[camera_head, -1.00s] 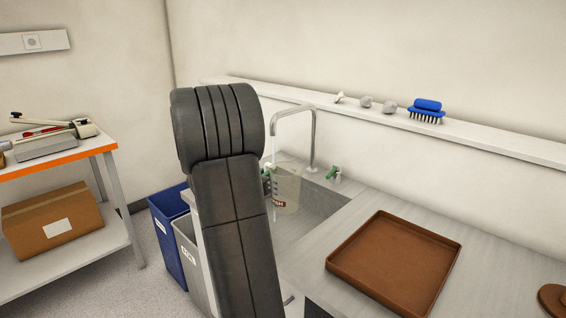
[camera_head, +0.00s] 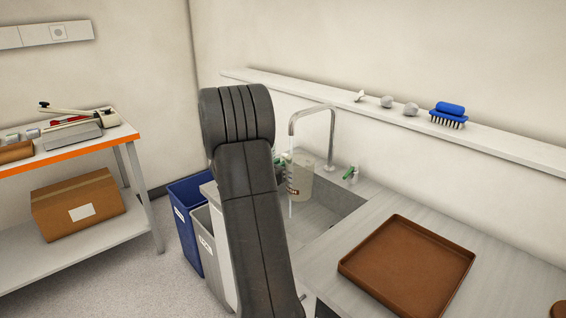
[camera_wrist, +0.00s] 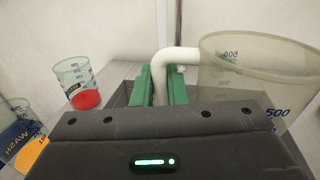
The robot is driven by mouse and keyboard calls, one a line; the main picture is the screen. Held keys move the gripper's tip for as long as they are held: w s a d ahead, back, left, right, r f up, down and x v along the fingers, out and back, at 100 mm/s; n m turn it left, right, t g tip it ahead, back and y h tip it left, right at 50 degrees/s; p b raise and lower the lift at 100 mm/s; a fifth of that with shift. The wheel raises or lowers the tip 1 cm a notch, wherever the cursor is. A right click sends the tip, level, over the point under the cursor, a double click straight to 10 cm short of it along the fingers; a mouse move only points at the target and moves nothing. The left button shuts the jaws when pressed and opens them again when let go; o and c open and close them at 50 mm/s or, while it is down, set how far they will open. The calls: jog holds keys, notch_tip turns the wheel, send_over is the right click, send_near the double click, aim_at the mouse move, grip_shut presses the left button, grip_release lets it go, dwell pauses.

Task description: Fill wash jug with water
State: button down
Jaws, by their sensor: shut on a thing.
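The wash jug (camera_head: 302,180) is a translucent jug with a dark label, held upright below the bent metal tap (camera_head: 331,135) at the sink. A thin water stream (camera_head: 291,207) falls at the jug's left side and shows below its base; I cannot tell if any enters it. In the wrist view the jug (camera_wrist: 255,75) stands at the right, with blue "500" marks. My gripper (camera_wrist: 162,88) has green fingers shut on the jug's white handle (camera_wrist: 178,56). In the head view my arm partly hides the gripper. The water level inside is unclear.
A green tap handle (camera_head: 351,174) is beside the sink basin (camera_head: 325,212). A brown tray (camera_head: 408,268) lies on the counter. A wall shelf holds a blue brush (camera_head: 449,113). Bins (camera_head: 190,222) stand left of the sink.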

aim_at(295, 175)
jog(key=shift+w, duration=0.1)
dwell(0.3)
jog(key=w+a+b, duration=0.2)
jog(key=w, duration=0.6)
jog(key=shift+w+a+b, duration=0.3)
jog(key=shift+w+a, duration=0.05)
jog(key=shift+a, duration=0.05)
dwell(4.0)
jog(key=s+d+b, duration=0.3)
jog(key=s+b, duration=0.7)
jog(key=s, duration=0.1)
jog(key=shift+s+d, duration=0.35)
jog(key=shift+s, duration=0.05)
